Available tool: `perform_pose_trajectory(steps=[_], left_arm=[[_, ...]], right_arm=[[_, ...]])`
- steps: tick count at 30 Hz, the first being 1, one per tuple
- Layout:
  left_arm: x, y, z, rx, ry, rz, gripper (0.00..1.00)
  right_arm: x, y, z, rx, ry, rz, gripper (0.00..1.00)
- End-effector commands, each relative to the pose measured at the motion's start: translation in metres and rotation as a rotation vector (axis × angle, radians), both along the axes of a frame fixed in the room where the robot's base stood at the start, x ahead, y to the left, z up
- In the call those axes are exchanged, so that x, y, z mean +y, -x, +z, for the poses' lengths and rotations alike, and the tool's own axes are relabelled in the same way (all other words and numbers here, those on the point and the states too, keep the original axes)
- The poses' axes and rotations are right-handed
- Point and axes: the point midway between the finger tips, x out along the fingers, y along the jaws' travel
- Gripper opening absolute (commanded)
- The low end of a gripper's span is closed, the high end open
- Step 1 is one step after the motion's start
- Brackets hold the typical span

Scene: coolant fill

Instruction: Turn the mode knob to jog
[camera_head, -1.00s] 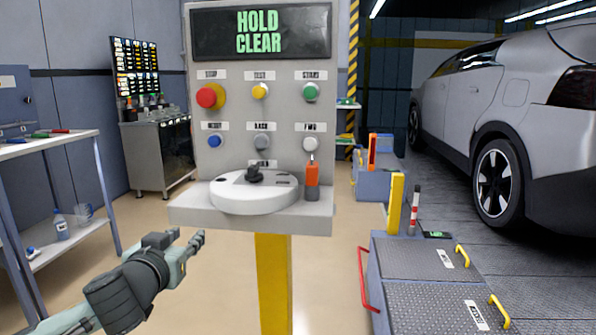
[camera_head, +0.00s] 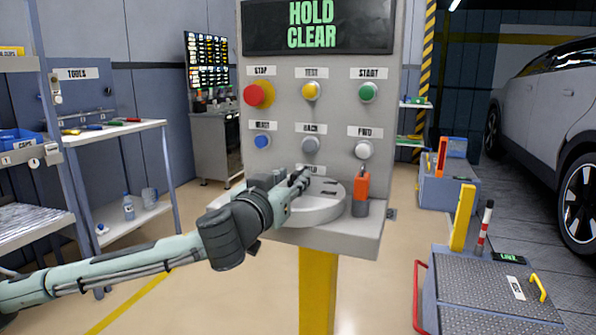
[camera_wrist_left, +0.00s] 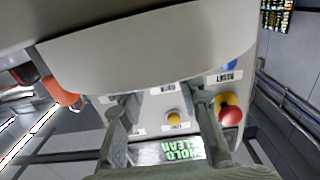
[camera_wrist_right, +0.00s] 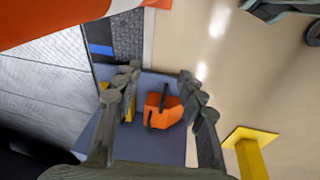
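The control panel (camera_head: 275,215) stands on a yellow post, with a green HOLD CLEAR display (camera_head: 318,25). A white round dial plate (camera_head: 315,212) lies on its ledge. The mode knob on this plate is hidden behind my left gripper (camera_head: 290,182), which reaches over the plate from the left. In the left wrist view the fingers (camera_wrist_left: 160,105) are apart, with nothing seen between them but the panel behind. The pale plate (camera_wrist_left: 150,50) fills the upper part there. Whether they touch the knob I cannot tell. My right gripper (camera_wrist_right: 155,85) is open and empty in the right wrist view.
Several buttons, including the red stop button (camera_head: 256,95), sit above the ledge. An orange-handled part (camera_head: 361,187) stands at the ledge's right. A tool table (camera_head: 140,125) is at left; a blue step platform (camera_head: 490,290) and a car (camera_head: 550,110) are at right.

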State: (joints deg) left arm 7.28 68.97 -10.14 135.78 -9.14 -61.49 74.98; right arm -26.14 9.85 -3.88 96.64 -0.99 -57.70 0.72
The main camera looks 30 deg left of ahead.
Motion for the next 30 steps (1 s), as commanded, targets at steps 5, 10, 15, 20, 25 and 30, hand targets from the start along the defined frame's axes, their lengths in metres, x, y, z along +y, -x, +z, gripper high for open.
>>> perform_pose_trajectory(steps=[5,10,15,20,25,30], left_arm=[[0.006,-0.022,0.003,-0.001,0.002,0.001,0.34],[0.007,-0.032,0.001,-0.001,0.0,-0.001,0.34],[0.007,-0.033,0.0,-0.001,-0.001,-0.002,0.34],[0.007,-0.033,0.0,-0.001,-0.001,-0.001,0.29],[0.007,-0.033,0.0,-0.001,-0.001,-0.001,0.08],[0.007,-0.033,0.0,-0.001,-0.001,-0.001,0.0]], right_arm=[[-0.004,0.013,-0.021,0.021,0.014,0.02,0.4],[-0.006,0.019,-0.031,0.028,0.019,0.03,0.4],[-0.006,0.02,-0.033,0.027,0.019,0.031,0.4],[-0.005,0.02,-0.033,0.027,0.019,0.031,0.4],[-0.005,0.02,-0.033,0.027,0.019,0.031,0.4],[-0.005,0.02,-0.033,0.027,0.019,0.031,0.4]])
